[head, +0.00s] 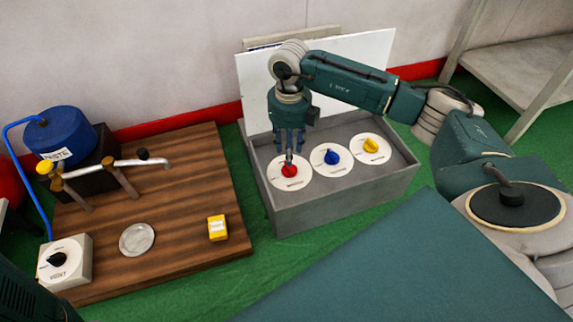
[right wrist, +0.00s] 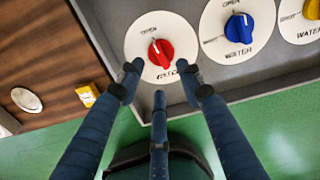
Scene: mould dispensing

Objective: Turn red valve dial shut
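The red valve dial (head: 289,171) sits on a round white plate on the grey box, leftmost of three dials. In the right wrist view the red dial (right wrist: 160,52) carries a white mark on its upper part, towards a label reading OPEN. My right gripper (head: 290,150) points down over the red dial. In the right wrist view its fingers (right wrist: 160,80) are spread apart, with tips near the dial's lower side and nothing clearly held between them. Contact with the dial cannot be told. My left gripper is out of view.
A blue dial (head: 332,157) and a yellow dial (head: 371,145) sit to the right on the grey box (head: 345,195). A wooden board (head: 185,180) at left bears a yellow block (head: 217,228), a pale disc (head: 137,238) and a white dial box (head: 64,263). A white panel (head: 350,60) stands behind.

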